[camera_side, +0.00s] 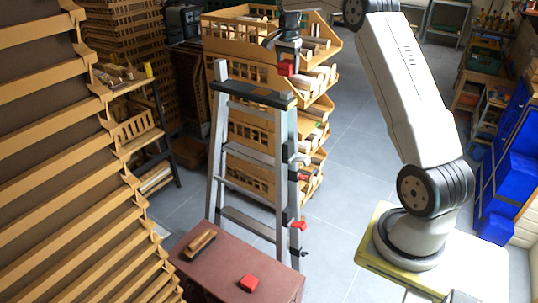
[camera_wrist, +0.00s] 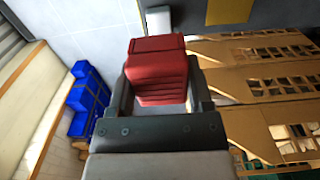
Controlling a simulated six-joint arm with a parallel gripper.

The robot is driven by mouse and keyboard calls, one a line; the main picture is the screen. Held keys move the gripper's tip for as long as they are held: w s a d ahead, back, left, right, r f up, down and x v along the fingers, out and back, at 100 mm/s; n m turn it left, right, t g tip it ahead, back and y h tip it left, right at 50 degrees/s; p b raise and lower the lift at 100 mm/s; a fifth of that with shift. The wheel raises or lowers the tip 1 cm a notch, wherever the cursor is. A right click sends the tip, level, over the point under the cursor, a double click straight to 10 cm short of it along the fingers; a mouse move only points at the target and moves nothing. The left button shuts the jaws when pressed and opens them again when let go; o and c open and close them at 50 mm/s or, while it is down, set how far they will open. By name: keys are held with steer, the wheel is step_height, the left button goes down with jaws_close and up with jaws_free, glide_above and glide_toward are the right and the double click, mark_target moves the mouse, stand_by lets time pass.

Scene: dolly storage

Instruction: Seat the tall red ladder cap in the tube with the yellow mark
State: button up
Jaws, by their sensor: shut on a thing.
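My gripper (camera_side: 288,58) is shut on the tall red cap (camera_side: 286,69) and holds it in the air just above the right end of the ladder's top. In the wrist view the red cap (camera_wrist: 157,70), with ribbed sides, sits between the two dark fingers of my gripper (camera_wrist: 160,98). The grey stepladder (camera_side: 220,130) stands upright below, with a dark top (camera_side: 254,94). The cap looks apart from the ladder.
A short red block (camera_side: 249,283) and a wooden brush-like piece (camera_side: 199,245) lie on the brown-red table (camera_side: 222,262). Stacked tan crates (camera_side: 240,40) stand close behind the ladder. Slatted tan shelving (camera_side: 60,150) fills the left. The floor right of the ladder is clear.

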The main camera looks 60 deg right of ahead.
mark_target(287, 92)
steer(key=shift+f, duration=2.35)
steer(key=shift+f, duration=1.75)
steer(key=o, duration=1.3)
steer(key=shift+r, duration=3.95)
